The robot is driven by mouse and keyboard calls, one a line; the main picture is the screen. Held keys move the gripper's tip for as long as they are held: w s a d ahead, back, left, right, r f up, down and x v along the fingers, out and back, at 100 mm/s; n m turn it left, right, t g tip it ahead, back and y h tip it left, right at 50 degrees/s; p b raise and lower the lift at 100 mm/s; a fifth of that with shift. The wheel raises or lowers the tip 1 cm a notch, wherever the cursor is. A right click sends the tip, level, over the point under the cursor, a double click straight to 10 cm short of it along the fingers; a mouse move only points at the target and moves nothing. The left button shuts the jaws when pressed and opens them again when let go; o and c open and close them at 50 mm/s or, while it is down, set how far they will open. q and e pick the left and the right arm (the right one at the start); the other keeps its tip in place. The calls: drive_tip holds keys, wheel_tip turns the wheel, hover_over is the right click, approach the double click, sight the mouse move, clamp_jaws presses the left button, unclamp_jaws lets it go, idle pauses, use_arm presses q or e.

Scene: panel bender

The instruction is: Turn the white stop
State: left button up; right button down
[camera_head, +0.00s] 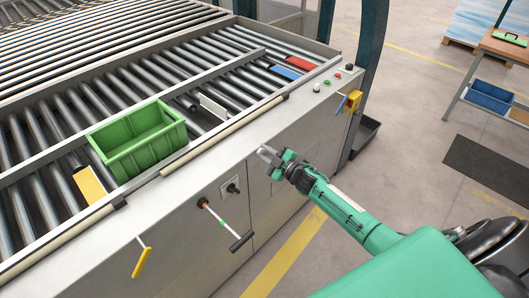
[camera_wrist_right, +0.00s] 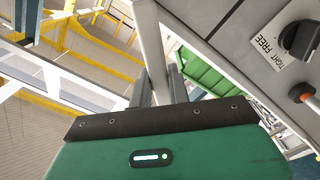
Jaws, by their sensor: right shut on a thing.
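The white stop (camera_head: 212,106) is a small upright white plate among the rollers, right of the green crate. My right gripper (camera_head: 268,154) is in front of the machine's front panel, apart from that stop. In the right wrist view, my right gripper (camera_wrist_right: 158,88) is shut on a pale bar (camera_wrist_right: 151,40), which runs up between its fingers. In the head view I cannot make out what this bar belongs to. A dark knob (camera_wrist_right: 301,39) with a FREE/TIGHT label is at the right of the wrist view; a dark knob (camera_head: 233,188) also sits on the front panel. My left gripper is not in view.
A green crate (camera_head: 140,138) stands on the rollers. A pale rail (camera_head: 225,135) lines the machine's front edge. Open floor (camera_head: 420,100) lies to the right.

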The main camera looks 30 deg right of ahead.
idle(0.4)
drive_tip(key=c, duration=1.3)
unclamp_jaws()
drive_tip(key=shift+d, duration=0.1)
drive_tip(key=shift+s+d+f, duration=0.1)
drive_tip(key=shift+s+d, duration=0.05)
drive_tip(key=shift+s, duration=0.35)
drive_tip(key=shift+b+v, duration=2.1)
drive_tip(key=shift+v, duration=4.3)
